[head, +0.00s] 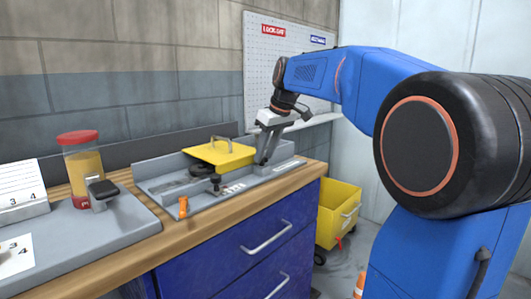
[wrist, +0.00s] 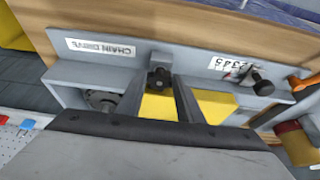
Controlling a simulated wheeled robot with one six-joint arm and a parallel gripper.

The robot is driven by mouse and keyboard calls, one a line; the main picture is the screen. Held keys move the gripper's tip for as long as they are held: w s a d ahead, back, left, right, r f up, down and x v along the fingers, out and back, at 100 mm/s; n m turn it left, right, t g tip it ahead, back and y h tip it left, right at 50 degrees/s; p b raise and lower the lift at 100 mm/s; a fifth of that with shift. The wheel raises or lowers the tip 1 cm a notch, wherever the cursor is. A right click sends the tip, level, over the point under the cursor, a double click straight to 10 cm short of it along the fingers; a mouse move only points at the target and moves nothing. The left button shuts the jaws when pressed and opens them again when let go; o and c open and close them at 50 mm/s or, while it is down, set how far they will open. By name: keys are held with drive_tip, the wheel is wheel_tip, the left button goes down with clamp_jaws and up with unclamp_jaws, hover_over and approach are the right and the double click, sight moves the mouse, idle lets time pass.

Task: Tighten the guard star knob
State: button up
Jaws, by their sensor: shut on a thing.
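The star knob (wrist: 158,78) is small and black and sits at the edge of the grey machine bed in the wrist view. My gripper (wrist: 159,84) has one finger on each side of it and is shut on it. In the head view my gripper (head: 264,160) reaches down at the right end of the bed, and the knob is hidden there. The yellow guard (head: 220,154) with its handle lies over the bed, left of my gripper. Part of the guard (wrist: 212,104) shows behind my fingers in the wrist view.
A black lever knob (head: 215,183) stands by a numbered scale, with an orange handle (head: 183,207) in front. A red-capped jar (head: 82,165) stands left. A "CHAIN DRIVE" label (wrist: 100,48) is on the bed. A yellow bin (head: 337,215) stands on the floor beyond the bench's right end.

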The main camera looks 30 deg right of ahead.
drive_tip(key=shift+a+m+h, duration=0.15)
drive_tip(key=shift+m+h, duration=0.25)
drive_tip(key=shift+m, duration=0.65)
drive_tip(key=shift+a+m+h, duration=0.15)
drive_tip(key=shift+m+h, duration=0.25)
drive_tip(key=shift+m, duration=0.65)
drive_tip(key=o, duration=1.1)
drive_tip(key=shift+c, duration=0.2)
drive_tip(key=v, duration=1.7)
drive_tip(key=shift+s, duration=0.35)
drive_tip(key=shift+r, duration=0.1)
